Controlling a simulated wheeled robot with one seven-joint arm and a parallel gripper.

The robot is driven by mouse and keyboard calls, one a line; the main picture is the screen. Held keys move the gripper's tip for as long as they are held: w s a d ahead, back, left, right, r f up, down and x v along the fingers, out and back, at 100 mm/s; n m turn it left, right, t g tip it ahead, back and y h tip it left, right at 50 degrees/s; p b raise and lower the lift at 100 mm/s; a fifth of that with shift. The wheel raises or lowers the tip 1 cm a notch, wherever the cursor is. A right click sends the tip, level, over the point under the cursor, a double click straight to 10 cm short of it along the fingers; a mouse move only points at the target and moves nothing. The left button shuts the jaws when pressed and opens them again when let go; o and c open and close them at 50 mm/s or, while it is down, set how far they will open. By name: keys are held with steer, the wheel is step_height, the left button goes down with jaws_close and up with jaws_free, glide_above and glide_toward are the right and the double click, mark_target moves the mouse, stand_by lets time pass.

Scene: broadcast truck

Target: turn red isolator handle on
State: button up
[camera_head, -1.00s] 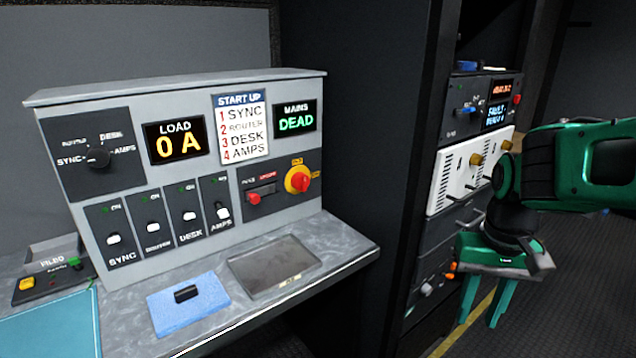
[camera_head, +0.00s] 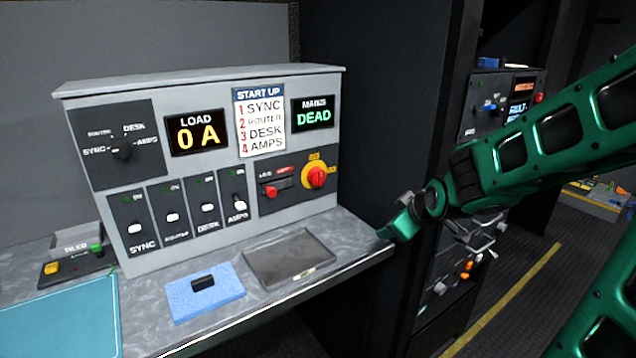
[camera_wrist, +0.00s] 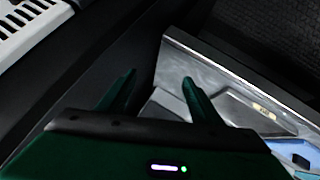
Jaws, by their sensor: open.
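The red isolator handle (camera_head: 317,177) sits on a round yellow plate at the right of the grey control panel (camera_head: 200,80) in the head view. The mains display (camera_head: 312,116) above it reads DEAD, and the load display (camera_head: 196,133) reads 0 A. My gripper (camera_head: 386,236) is at the right end of the panel's shelf, below and to the right of the handle and apart from it. In the wrist view my gripper (camera_wrist: 157,88) shows two spread fingers with nothing between them. The handle is not in the wrist view.
A grey tray (camera_head: 252,268) and a blue pad (camera_head: 185,305) with a black block lie on the shelf. A smaller red switch (camera_head: 272,192) is left of the handle. A dark equipment rack (camera_head: 480,150) stands to the right. Space directly before the handle is clear.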

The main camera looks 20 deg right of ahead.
steer(key=w+a+r+n+t+y, duration=0.1)
steer(key=w+a+r+n+t, duration=0.15)
steer(key=w+a, duration=0.3)
steer(key=n+t+y, duration=0.2)
steer(key=n+t, duration=0.2)
steer(key=n, duration=0.1)
glide_toward(321, 178)
steer(key=shift+m, duration=0.25)
steer(key=x, duration=0.9)
steer(key=shift+w, duration=0.1)
